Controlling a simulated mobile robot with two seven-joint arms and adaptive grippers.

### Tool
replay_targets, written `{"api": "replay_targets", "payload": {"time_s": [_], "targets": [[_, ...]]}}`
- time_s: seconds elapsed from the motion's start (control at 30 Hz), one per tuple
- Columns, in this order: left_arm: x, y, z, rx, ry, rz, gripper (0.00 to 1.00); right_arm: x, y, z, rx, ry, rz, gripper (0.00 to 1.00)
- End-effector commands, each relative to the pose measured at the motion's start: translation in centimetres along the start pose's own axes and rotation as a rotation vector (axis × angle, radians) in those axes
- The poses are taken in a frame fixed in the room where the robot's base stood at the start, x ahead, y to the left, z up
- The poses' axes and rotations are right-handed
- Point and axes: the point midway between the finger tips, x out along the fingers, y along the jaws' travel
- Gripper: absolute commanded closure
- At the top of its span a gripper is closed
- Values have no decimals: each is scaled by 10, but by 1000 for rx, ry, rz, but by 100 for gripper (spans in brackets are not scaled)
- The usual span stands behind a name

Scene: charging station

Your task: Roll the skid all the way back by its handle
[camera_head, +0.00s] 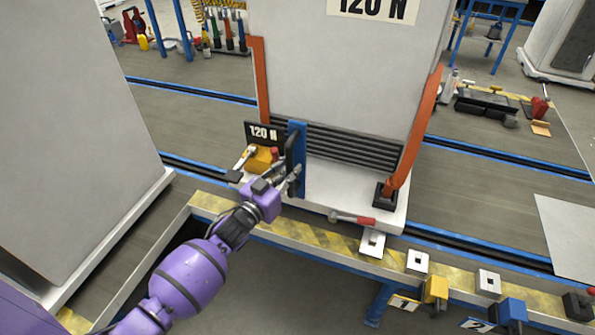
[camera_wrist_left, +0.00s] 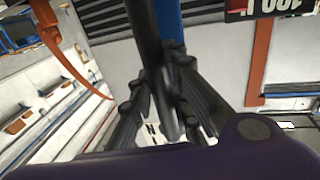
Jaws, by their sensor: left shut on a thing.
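The skid (camera_head: 325,195) is a pale base bearing a tall grey cabinet (camera_head: 340,85) tied with orange straps. Its front carries a blue upright (camera_head: 298,150) with a black handle bar (camera_head: 289,152) beside it. My left gripper (camera_head: 288,180) is at this handle, and its fingers are shut around the black bar. In the left wrist view the dark bar (camera_wrist_left: 146,35) runs down between the fingers (camera_wrist_left: 165,105), with the blue upright (camera_wrist_left: 168,20) just behind. The fingertips partly hide the bar's lower end. My right gripper is not in view.
A yellow block (camera_head: 260,160) and a red-handled tool (camera_head: 352,219) lie near the skid's front edge. A yellow-striped rail (camera_head: 310,238) runs along the front. Blue-edged floor tracks (camera_head: 190,92) pass behind. Another large grey cabinet (camera_head: 65,120) stands at left.

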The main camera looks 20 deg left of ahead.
Motion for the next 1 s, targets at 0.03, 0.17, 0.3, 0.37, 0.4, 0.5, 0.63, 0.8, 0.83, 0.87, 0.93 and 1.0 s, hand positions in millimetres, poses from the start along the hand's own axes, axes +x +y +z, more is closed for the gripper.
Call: {"api": "replay_targets", "payload": {"time_s": [0.03, 0.17, 0.3, 0.37, 0.4, 0.5, 0.63, 0.8, 0.83, 0.87, 0.93, 1.0], "targets": [[-6, -33, 0, 16, -11, -28, 100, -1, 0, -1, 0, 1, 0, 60], [-13, -64, 1, 14, -14, -29, 100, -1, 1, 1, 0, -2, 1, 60], [-18, -85, 1, 11, -12, -27, 100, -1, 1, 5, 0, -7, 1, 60], [-19, -90, 1, 9, -11, -27, 100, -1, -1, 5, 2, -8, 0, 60], [-19, -92, 1, 8, -12, -27, 100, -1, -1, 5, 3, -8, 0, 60], [-20, -94, 1, 8, -12, -29, 100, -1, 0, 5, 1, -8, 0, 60], [-20, -94, 0, 9, -12, -29, 100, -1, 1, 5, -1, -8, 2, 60], [-20, -94, 0, 9, -12, -29, 71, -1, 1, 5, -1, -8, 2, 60], [-20, -93, 0, 9, -11, -29, 67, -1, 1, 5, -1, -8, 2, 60], [-20, -93, 0, 9, -11, -28, 64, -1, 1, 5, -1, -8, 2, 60], [-19, -92, 0, 8, -10, -26, 64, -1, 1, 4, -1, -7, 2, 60], [-19, -91, 0, 8, -9, -24, 64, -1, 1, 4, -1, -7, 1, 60]]}}
